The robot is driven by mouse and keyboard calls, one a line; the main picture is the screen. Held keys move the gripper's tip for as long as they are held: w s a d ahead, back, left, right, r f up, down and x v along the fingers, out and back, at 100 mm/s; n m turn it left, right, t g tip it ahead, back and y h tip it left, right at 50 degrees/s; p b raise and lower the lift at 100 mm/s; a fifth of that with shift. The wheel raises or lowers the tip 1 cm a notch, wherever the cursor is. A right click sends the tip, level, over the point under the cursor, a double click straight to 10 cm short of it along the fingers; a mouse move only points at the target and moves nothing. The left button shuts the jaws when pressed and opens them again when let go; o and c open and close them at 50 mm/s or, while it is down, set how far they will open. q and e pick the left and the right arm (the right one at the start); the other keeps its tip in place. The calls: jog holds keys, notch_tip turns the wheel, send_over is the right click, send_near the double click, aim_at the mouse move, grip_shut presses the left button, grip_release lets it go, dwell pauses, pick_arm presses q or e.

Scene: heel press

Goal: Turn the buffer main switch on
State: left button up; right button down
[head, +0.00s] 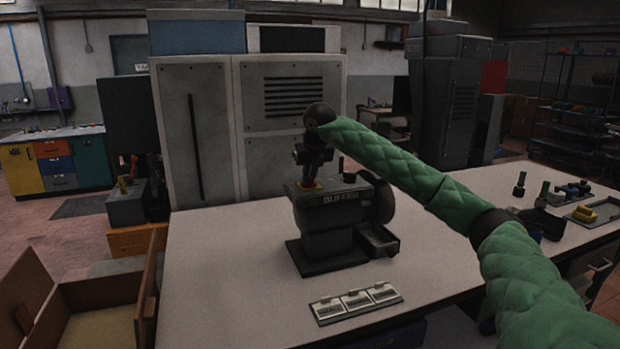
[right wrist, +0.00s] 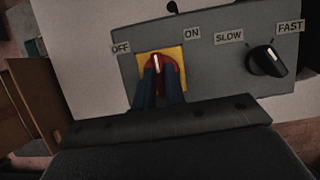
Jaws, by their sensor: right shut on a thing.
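The buffer (head: 328,228) is a dark grey machine standing on the table. Its main switch (right wrist: 158,62) is a red knob with a white pointer line on a yellow plate (right wrist: 146,57), between the labels OFF at left and ON at right. The pointer line stands roughly upright in the right wrist view, between the two labels. My right gripper (right wrist: 162,84) is shut on the knob, its two dark fingers on either side. In the head view my right gripper (head: 311,181) comes down from above on the buffer's top. My left gripper is not in view.
A black speed knob (right wrist: 267,61) sits right of the switch, between SLOW and FAST. A wheel (head: 381,203) and a small tray (head: 378,242) are at the buffer's right. A labelled plate (head: 356,302) lies in front. The table's left part is clear.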

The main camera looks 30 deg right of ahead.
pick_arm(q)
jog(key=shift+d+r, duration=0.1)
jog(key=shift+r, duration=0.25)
pick_arm(e)
jog(key=shift+r, duration=0.1)
jog(key=c, duration=1.5)
grip_release()
jog(key=shift+o, duration=0.2)
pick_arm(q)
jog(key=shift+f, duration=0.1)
